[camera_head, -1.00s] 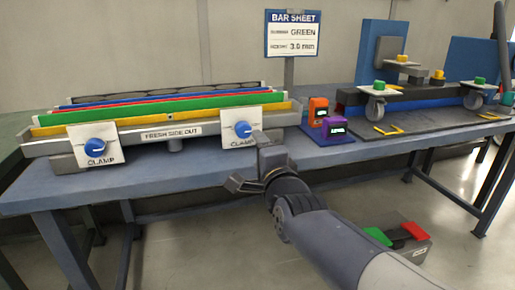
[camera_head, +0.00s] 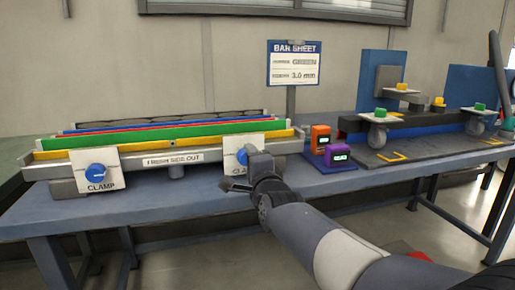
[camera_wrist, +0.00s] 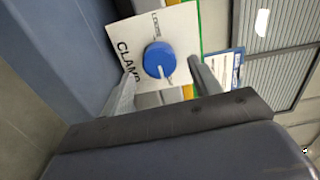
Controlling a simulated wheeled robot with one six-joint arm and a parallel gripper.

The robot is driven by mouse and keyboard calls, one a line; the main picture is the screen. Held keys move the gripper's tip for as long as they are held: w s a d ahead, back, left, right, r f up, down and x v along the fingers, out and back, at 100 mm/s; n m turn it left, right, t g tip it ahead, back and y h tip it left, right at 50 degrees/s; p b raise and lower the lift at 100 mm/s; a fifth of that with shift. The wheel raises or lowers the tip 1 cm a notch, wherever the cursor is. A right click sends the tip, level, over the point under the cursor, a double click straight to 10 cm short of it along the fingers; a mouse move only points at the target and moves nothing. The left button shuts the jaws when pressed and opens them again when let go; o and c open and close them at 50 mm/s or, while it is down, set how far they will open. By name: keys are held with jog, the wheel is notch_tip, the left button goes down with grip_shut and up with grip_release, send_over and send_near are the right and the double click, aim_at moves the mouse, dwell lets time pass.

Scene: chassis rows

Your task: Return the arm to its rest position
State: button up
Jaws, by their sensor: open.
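My gripper (camera_head: 243,173) is open and empty, in front of the right clamp plate (camera_head: 229,167) of the long bar fixture (camera_head: 215,152). It hides part of that clamp's blue knob (camera_head: 242,156). In the wrist view my gripper's two fingers (camera_wrist: 163,82) stand apart on either side of a blue knob (camera_wrist: 158,60) on a white clamp plate (camera_wrist: 183,22). I cannot tell whether they touch the plate. My arm reaches in from the lower right.
The fixture holds yellow, green, red and blue strips on the bench (camera_head: 130,206). A bar sheet (camera_head: 296,63) stands behind. Orange (camera_head: 320,138) and purple (camera_head: 337,154) devices sit right of the clamp. A caster rig (camera_head: 410,124) stands further right.

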jog(key=shift+x, duration=1)
